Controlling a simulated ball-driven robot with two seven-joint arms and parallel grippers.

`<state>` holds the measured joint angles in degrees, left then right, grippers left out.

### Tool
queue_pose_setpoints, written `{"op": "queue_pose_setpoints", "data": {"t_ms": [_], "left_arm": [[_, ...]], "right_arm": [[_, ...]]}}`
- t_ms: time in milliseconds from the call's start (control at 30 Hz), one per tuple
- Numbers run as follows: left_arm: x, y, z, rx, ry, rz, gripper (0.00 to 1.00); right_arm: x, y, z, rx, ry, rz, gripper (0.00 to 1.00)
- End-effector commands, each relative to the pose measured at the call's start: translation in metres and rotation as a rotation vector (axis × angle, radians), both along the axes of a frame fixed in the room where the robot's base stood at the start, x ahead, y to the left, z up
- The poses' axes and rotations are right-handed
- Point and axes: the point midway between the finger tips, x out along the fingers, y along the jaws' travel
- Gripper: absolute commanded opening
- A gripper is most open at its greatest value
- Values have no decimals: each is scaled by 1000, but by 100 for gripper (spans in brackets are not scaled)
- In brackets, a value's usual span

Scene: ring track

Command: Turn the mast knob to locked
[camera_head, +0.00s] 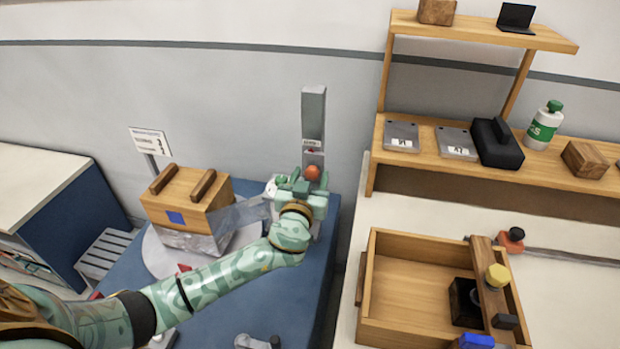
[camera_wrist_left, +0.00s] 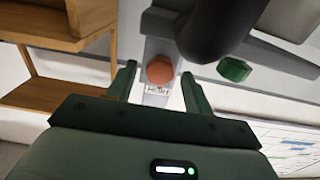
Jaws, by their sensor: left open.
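The mast (camera_head: 313,112) is a grey upright post at the back of the blue-topped table. Its orange-red knob (camera_head: 312,173) sits low on the front, under a small white label with a red mark. I cannot read the label or tell the knob's setting. My left gripper (camera_head: 308,186) is at the knob, with its arm coming from the lower left. In the left wrist view, the knob (camera_wrist_left: 160,70) shows between the tips of my open left gripper (camera_wrist_left: 160,82), with gaps on both sides. My right gripper is not in view.
A wooden box (camera_head: 190,197) with two dark handles stands left of the mast, with a clear sheet beside it. A green knob (camera_wrist_left: 234,69) and a dark rounded part (camera_wrist_left: 215,25) are close to the gripper. An open wooden tray (camera_head: 410,249) and shelves stand right.

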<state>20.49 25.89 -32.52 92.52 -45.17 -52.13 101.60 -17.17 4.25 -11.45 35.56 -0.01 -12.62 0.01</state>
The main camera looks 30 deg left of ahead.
Motion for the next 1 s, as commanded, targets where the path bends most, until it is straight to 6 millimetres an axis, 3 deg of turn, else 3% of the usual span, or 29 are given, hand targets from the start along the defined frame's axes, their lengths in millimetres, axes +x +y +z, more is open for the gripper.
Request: {"op": "queue_pose_setpoints", "data": {"t_ms": [133, 267, 300, 667, 1000], "left_arm": [[0, 0, 0, 0, 0, 0, 49], [0, 0, 0, 0, 0, -1, 12], [0, 0, 0, 0, 0, -1, 8], [-1, -1, -4, 46, 15, 1, 8], [-1, -1, -1, 267, 70, 1, 8]], "right_arm": [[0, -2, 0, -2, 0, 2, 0], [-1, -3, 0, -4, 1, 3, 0], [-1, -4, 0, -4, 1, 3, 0], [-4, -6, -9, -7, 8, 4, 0], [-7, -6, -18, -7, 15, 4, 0]]}}
